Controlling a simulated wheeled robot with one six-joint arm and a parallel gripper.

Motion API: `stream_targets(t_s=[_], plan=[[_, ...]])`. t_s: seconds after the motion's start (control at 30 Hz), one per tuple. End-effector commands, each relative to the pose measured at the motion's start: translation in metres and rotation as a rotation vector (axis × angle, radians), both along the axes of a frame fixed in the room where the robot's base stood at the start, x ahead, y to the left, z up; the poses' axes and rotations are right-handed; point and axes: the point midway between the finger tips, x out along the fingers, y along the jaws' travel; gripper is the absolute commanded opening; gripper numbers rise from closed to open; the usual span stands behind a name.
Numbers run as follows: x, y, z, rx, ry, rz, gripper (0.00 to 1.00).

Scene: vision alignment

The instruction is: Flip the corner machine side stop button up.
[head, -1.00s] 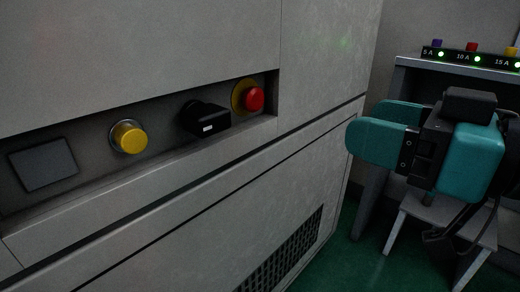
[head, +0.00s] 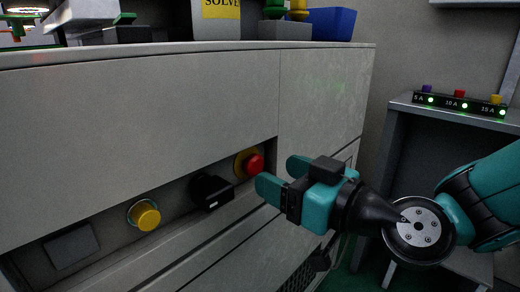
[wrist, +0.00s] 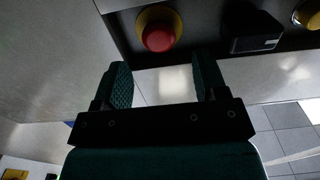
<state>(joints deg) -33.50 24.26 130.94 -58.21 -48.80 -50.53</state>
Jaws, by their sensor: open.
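The red stop button (head: 251,164) on a yellow round base sits at the right end of the recessed panel on the grey machine (head: 130,110). In the wrist view the red button (wrist: 158,39) is just beyond and between my fingertips. My teal gripper (head: 281,176) is open and empty, with its fingers pointing at the panel just right of the button. The fingers look apart from the button, but the exact gap is hard to tell. Part of the button's yellow base is hidden by the red cap.
A black switch (head: 211,191), a yellow button (head: 144,214) and a dark square plate (head: 71,247) share the recess. A blue bin (head: 333,24) and other items stand on the machine's top. A side table (head: 450,110) with a lamp strip (head: 459,103) is at right.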

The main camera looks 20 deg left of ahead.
Motion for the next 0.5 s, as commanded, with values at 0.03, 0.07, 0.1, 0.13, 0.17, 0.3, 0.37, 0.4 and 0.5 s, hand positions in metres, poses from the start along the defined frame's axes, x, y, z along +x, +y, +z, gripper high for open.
stream_targets(t_s=[0.03,0.07,0.1,0.13,0.17,0.3,0.37,0.4,0.5], plan=[[0.004,0.011,0.003,-0.001,-0.002,0.004,0.66],[0.005,0.016,0.003,-0.001,0.0,0.004,0.66],[0.008,0.022,0.003,0.0,-0.001,0.003,0.66],[0.01,0.027,0.003,0.0,-0.001,0.003,0.66],[0.012,0.031,0.002,-0.001,0.0,0.003,0.66],[0.018,0.044,0.001,-0.001,-0.001,0.001,0.66],[0.019,0.046,0.001,0.0,0.001,0.0,0.66],[0.02,0.048,0.0,0.0,0.0,0.0,0.66],[0.021,0.049,0.0,0.0,0.0,-0.001,0.66]])
